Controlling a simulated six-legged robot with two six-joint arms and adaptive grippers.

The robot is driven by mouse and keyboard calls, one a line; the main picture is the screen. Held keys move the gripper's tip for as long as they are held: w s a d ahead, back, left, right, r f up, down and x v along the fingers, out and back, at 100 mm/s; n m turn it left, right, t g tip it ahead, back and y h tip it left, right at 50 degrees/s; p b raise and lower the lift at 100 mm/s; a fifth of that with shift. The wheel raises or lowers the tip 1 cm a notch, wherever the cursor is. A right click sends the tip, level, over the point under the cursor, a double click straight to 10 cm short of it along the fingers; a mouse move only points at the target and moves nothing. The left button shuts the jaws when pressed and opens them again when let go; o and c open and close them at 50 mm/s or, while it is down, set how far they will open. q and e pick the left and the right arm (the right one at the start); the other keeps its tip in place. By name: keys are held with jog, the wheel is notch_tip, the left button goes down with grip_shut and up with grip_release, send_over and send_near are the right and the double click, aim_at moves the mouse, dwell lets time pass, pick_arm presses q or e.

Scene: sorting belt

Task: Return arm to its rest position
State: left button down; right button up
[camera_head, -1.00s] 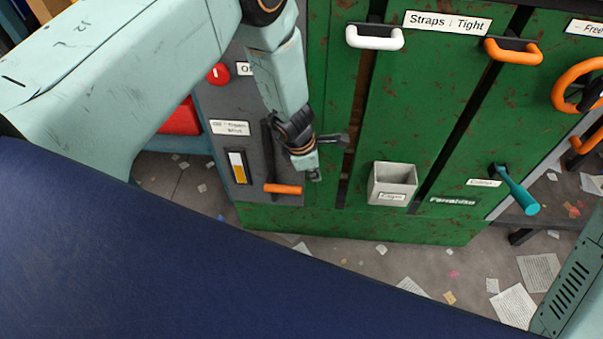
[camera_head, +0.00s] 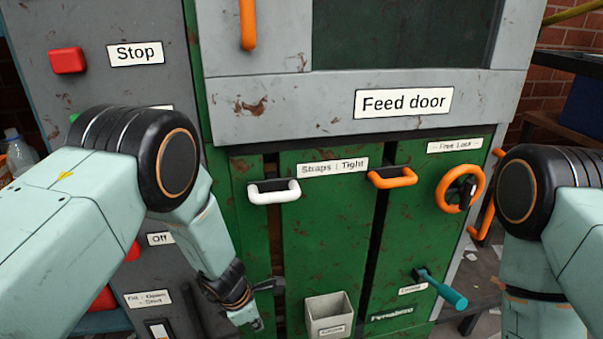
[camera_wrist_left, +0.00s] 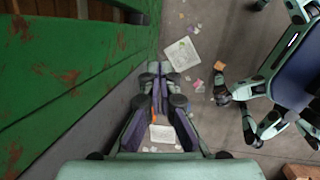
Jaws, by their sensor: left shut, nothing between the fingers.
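My left arm comes in from the left in the head view and hangs down in front of the machine. My left gripper (camera_head: 255,324) is at the lower end of this arm, small and near the bottom edge, by the border of the grey panel and the green front. In the left wrist view my left gripper (camera_wrist_left: 158,84) points down towards the floor beside the green wall. Its fingers are together with nothing between them. My right arm (camera_head: 540,210) shows at the right edge of the head view; its gripper is out of frame.
The green machine carries a white handle (camera_head: 273,192), an orange handle (camera_head: 392,178), an orange wheel (camera_head: 458,190), a teal lever (camera_head: 442,288) and a grey bin (camera_head: 328,316). A red button (camera_head: 67,60) sits on the grey panel (camera_head: 110,20). Papers (camera_wrist_left: 183,54) litter the floor.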

pick_arm(q)
jog(key=s+a+f+m+y, duration=0.3)
jog(key=s+a+m+y, duration=0.1)
jog(key=s+a+m, duration=0.8)
jog(key=s+d+r+m+g+h, duration=0.1)
jog(key=s+m, duration=0.4)
jog(key=s, duration=0.6)
jog(key=s+d+r+m+g+h, duration=0.1)
jog(key=s+m, duration=0.4)
jog(key=s, duration=0.5)
jog(key=shift+s+d+r, duration=0.2)
jog(key=shift+s+d, duration=0.2)
jog(key=shift+d, duration=0.05)
jog(key=c, duration=2.1)
grip_release()
